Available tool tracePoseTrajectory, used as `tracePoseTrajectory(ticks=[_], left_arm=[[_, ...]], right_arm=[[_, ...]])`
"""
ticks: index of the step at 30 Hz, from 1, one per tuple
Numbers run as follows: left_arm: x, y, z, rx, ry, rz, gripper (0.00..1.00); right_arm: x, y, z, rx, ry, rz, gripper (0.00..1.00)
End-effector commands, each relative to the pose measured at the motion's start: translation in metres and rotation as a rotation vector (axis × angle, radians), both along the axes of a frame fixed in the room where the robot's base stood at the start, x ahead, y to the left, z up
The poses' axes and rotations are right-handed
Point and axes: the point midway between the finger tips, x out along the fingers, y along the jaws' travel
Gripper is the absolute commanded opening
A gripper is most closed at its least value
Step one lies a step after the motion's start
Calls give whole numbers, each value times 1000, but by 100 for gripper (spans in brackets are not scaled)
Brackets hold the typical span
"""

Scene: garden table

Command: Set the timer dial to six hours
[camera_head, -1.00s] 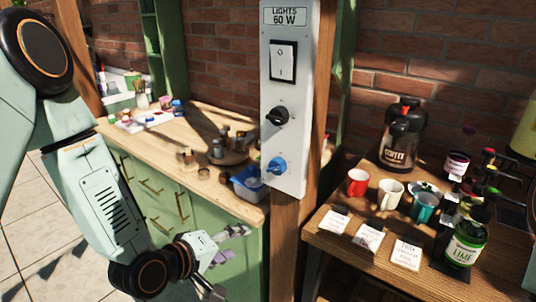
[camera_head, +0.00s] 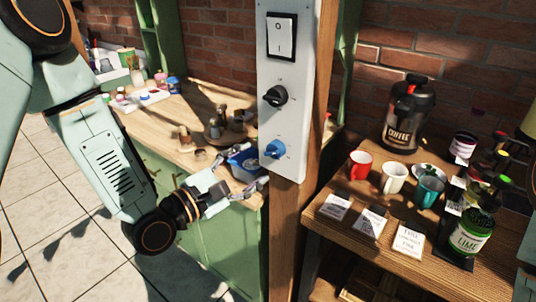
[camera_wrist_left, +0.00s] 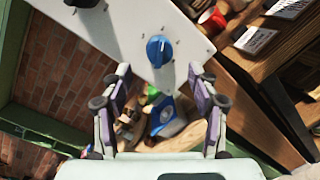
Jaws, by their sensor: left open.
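A white control panel (camera_head: 287,125) on a wooden post carries a black knob (camera_head: 275,96) and, below it, a blue dial (camera_head: 273,149). The blue dial also shows in the left wrist view (camera_wrist_left: 160,51), with small marks around it; the marks are too small to read. I cannot tell from lettering which one is the timer. My left gripper (camera_head: 252,172) is open and empty, just below and left of the blue dial, apart from it. In the left wrist view the blue dial lies ahead, between and beyond the fingertips. My right gripper is not in view.
A rocker switch (camera_head: 281,37) sits at the panel's top. Behind my left gripper, a wooden counter (camera_head: 190,108) holds small pots and a blue tub (camera_head: 236,155). To the right, a wooden table (camera_head: 330,235) holds mugs, cards, bottles and a coffee flask (camera_head: 407,115).

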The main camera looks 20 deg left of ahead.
Motion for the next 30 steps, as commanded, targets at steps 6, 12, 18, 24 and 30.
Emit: tracePoseTrajectory(ticks=[6, 12, 18, 24, 30], left_arm=[[24, -11, 0, 6, -2, -5, 60], [44, -20, 0, 5, -1, -3, 60], [55, -25, 0, 3, -1, -1, 60], [56, -25, 0, 1, 0, 0, 60], [56, -25, 0, 1, 0, 0, 53]], right_arm=[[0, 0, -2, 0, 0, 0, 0], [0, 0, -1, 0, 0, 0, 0], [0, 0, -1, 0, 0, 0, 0], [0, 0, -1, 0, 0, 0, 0], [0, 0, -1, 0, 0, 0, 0]])
